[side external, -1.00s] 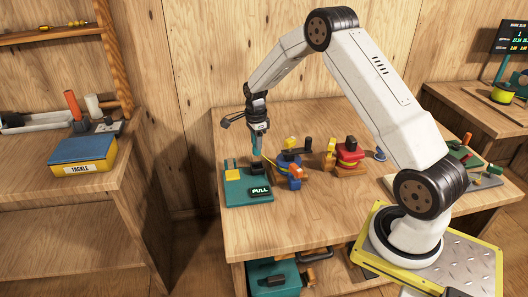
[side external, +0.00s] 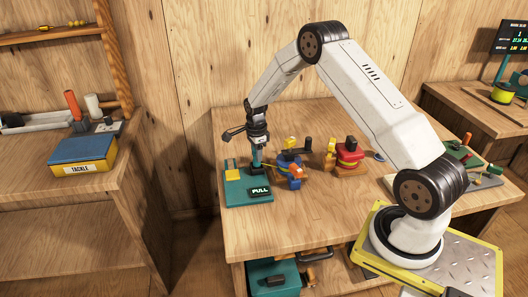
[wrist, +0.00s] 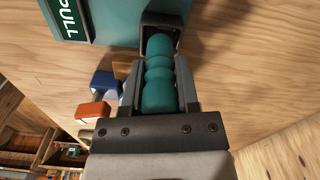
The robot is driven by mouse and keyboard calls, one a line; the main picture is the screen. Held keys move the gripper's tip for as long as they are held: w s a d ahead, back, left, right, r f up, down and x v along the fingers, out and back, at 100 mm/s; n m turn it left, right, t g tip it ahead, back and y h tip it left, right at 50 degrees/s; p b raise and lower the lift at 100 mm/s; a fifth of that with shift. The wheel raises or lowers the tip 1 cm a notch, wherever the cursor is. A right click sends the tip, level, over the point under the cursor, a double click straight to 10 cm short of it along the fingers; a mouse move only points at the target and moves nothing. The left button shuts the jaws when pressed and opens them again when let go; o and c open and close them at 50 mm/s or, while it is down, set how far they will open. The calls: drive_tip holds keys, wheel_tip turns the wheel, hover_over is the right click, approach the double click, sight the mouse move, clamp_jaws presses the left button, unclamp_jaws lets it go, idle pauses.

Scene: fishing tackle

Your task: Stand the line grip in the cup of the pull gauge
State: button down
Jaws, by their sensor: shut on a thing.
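The line grip (wrist: 160,88) is a teal, ridged handle. My gripper (wrist: 161,72) is shut on it, with one finger on each side. The pull gauge (side external: 236,192) is a teal block with a PULL label at the front left of the bench. Its black square cup (wrist: 176,22) surrounds the far end of the grip in the wrist view. In the side view my gripper (side external: 257,152) points down over the cup, and the grip (side external: 256,159) looks upright. How deep the grip's end sits is hidden.
Beside the gauge stand a blue and orange reel (side external: 293,173) and a red and yellow reel (side external: 348,157). The front of the bench (side external: 320,220) is clear.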

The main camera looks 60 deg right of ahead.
drive_tip(key=shift+f, duration=0.95)
drive_tip(key=shift+c, duration=1.4)
unclamp_jaws()
drive_tip(key=shift+r, duration=3.9)
